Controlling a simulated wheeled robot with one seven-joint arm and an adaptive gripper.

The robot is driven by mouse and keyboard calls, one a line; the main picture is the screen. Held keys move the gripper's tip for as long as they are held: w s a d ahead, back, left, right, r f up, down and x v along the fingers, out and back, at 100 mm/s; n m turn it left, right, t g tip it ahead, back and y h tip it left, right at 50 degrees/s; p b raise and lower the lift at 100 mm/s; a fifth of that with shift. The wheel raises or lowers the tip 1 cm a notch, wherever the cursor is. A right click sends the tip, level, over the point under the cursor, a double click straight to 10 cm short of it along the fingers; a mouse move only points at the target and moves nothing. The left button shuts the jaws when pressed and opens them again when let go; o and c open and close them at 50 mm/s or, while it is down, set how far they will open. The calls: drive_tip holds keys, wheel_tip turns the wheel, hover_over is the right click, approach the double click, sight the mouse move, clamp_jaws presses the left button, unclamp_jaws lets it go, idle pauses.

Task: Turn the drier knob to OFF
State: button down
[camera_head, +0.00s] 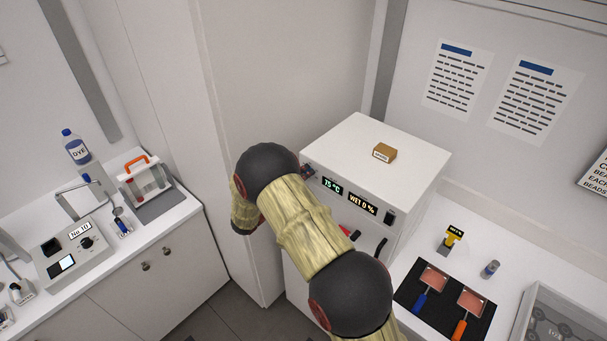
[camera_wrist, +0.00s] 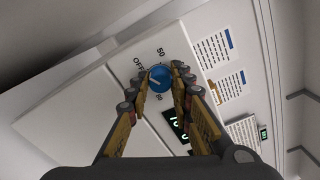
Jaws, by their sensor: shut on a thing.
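The drier (camera_head: 345,140) is a white box-shaped cabinet in the head view, with displays reading 75 °C and WET 0 %. Its blue round knob (camera_wrist: 160,78) shows in the wrist view, with the labels OFF and 50 printed beside it. My gripper (camera_wrist: 160,72) has its two fingers on opposite sides of the knob and is shut on it. A light mark shows on the knob's face, but I cannot tell exactly which label it points to. In the head view my arm hides most of my gripper and the knob.
A small brown box (camera_head: 384,153) sits on top of the drier. A black switch (camera_head: 389,217) and a dark handle (camera_head: 380,247) are on its front. At right, a dark mat (camera_head: 447,309) holds two paddle-like tools. The left counter (camera_head: 150,235) carries a dye bottle and instruments.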

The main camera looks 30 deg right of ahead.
drive_tip(key=shift+s+f, duration=0.1)
drive_tip(key=shift+f, duration=0.05)
drive_tip(key=c, duration=2)
unclamp_jaws()
drive_tip(key=shift+c, duration=0.2)
drive_tip(key=o, duration=0.4)
drive_tip(key=shift+o, duration=0.3)
drive_tip(key=v, duration=1.2)
